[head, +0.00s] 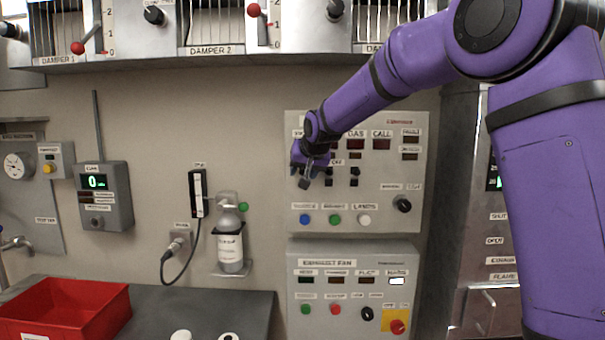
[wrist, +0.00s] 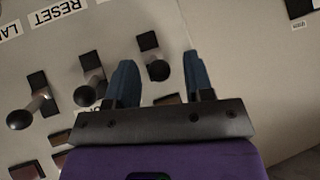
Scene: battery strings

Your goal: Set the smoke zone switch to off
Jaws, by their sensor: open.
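The grey alarm panel (head: 395,220) on the wall has a row of three black toggle switches below its dark display windows. My gripper (head: 307,177) is in front of the leftmost switch, and it hides the label above that switch. In the wrist view my gripper (wrist: 160,60) is open, with its two blue fingers on either side of one ball-tipped switch (wrist: 157,68). That lever looks apart from both fingers. The middle switch (wrist: 90,85) is just left of the fingers. The third switch (wrist: 30,108) is farther left. No readable label shows which one is smoke.
The neighbouring middle switch stands close to my fingers. Below are blue, green and white buttons and a black rotary knob (head: 402,204). The exhaust fan panel (head: 350,290) is underneath. A gas bottle (head: 230,248) hangs to the left. Damper levers line the top.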

